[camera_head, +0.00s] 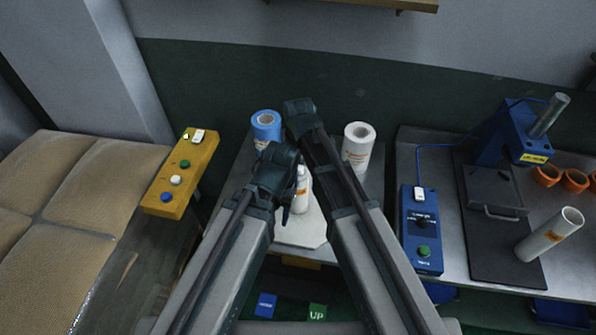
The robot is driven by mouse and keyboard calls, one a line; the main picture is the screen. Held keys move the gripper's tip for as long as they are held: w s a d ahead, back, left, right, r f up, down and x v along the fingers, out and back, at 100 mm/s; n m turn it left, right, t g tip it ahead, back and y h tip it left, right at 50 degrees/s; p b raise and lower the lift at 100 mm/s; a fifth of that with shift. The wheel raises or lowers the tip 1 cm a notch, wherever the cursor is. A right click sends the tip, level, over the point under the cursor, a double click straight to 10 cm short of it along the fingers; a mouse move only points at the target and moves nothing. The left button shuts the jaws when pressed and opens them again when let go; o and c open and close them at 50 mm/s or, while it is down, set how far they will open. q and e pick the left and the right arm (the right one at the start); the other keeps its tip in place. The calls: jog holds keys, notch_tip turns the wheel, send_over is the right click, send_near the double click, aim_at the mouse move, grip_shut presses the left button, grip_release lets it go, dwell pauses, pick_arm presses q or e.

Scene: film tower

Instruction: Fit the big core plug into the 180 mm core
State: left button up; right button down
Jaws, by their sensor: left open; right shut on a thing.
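A white tube (549,235) with an orange label leans to the right on the right bench, its open end up; I cannot read its size. Several orange ring-shaped pieces (547,175) sit behind it; I cannot tell whether any is the big core plug. My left gripper (287,201) is open, close to a white cylinder (301,188) with an orange label, which it partly hides. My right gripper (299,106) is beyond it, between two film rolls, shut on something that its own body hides.
A blue roll (266,127) and a white roll (358,147) stand at the back of the middle table (300,234). A yellow button box (180,172) is left. A blue control box (421,230) and a blue press (514,131) are right.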

jog(key=shift+s, duration=0.1)
jog(key=shift+w, duration=0.2)
jog(key=shift+f, duration=0.1)
dwell(0.4)
grip_release()
jog(key=shift+r, duration=0.2)
notch_tip(320, 180, up, 14)
jog(key=p, duration=1.4)
jog(key=shift+w+f, duration=0.2)
jog(key=shift+f, duration=0.1)
